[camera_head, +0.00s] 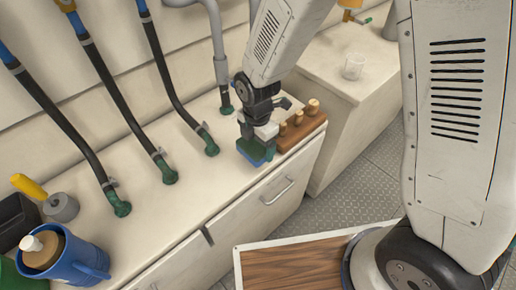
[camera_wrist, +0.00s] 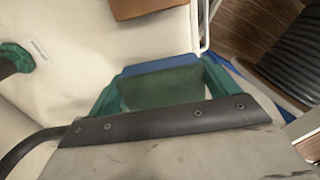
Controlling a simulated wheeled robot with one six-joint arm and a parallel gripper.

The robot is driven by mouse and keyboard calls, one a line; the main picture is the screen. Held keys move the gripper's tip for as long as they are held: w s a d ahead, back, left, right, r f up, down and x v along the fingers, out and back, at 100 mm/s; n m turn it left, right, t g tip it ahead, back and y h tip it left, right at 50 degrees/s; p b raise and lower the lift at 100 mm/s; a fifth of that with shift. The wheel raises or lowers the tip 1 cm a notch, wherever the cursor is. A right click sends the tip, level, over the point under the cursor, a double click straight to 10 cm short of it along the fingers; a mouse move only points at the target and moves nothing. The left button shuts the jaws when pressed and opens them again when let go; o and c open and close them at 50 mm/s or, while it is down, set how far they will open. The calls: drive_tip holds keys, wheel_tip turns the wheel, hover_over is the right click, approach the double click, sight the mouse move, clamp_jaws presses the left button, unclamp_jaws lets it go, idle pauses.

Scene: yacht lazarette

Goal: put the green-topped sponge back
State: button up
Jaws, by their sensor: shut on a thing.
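My gripper (camera_head: 257,140) points down near the front edge of the white counter, just left of the wooden block. It is shut on the green-topped sponge (camera_head: 252,153), which shows as a green and blue shape under the fingers. In the wrist view the sponge's dark green top (camera_wrist: 165,88) lies between teal-green finger parts, with blue along its far side. The sponge's underside is hidden, so I cannot tell whether it touches the counter.
The wooden block (camera_head: 304,133) with several pegs stands close to the right of my gripper. Black hoses with green ends (camera_head: 170,173) run down onto the counter. A blue jug (camera_head: 85,262) and a yellow-handled tool (camera_head: 30,187) stand at left.

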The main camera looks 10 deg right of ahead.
sight(257, 149)
drive_tip(key=shift+w+d+f, duration=0.1)
drive_tip(key=shift+w+f, duration=0.1)
drive_tip(key=shift+f, duration=0.7)
drive_tip(key=shift+w+f, duration=0.15)
drive_tip(key=shift+f, duration=0.75)
drive_tip(key=shift+f, duration=0.1)
drive_tip(key=o, duration=0.7)
